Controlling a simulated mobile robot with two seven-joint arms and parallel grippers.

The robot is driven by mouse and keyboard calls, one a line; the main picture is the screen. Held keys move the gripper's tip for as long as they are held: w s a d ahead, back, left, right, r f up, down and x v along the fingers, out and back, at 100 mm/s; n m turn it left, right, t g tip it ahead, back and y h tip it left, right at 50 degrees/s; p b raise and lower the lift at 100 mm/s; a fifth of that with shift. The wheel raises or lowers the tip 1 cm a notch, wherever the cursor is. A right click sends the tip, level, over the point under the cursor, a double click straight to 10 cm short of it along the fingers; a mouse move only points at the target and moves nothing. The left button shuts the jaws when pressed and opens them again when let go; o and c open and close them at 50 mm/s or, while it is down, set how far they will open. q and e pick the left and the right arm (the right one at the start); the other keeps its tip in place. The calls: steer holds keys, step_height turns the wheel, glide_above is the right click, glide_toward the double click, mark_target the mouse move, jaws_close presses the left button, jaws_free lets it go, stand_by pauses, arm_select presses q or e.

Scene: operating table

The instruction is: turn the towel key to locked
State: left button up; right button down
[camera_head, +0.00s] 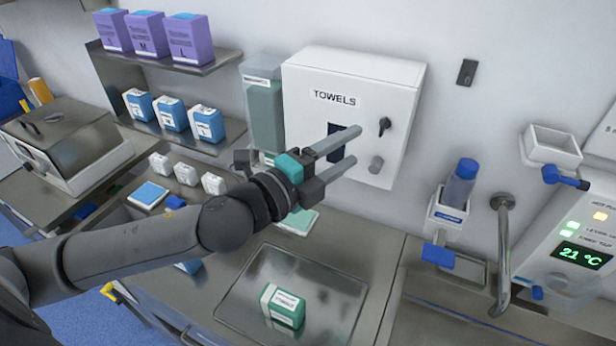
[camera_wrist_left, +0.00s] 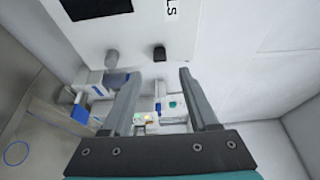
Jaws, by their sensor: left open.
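The white towel dispenser (camera_head: 352,85), marked TOWELS, is fixed to the wall; it also shows in the left wrist view (camera_wrist_left: 140,35). A small black key (camera_head: 384,125) sits on its front at the right, above a round grey knob (camera_head: 376,164). In the left wrist view the black key (camera_wrist_left: 159,53) lies just beyond the gap between my fingertips, with the grey knob (camera_wrist_left: 112,60) to its left. My left gripper (camera_head: 356,146) is open and empty, in front of the dispenser, its fingers pointing towards the key side and apart from it.
A steel tray (camera_head: 240,305) holding a green-and-white box (camera_head: 284,308) is below. A blue-capped bottle (camera_head: 461,182) and a steel tap (camera_head: 503,250) stand to the right. A green-grey container (camera_head: 265,110) is left of the dispenser. The wall right of the dispenser is mostly clear.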

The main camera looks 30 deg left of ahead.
arm_select(q)
steer(key=v, duration=0.7)
steer(key=shift+s, duration=0.35)
steer(key=shift+a, duration=0.1)
steer(key=shift+s, duration=0.1)
stand_by(0.6)
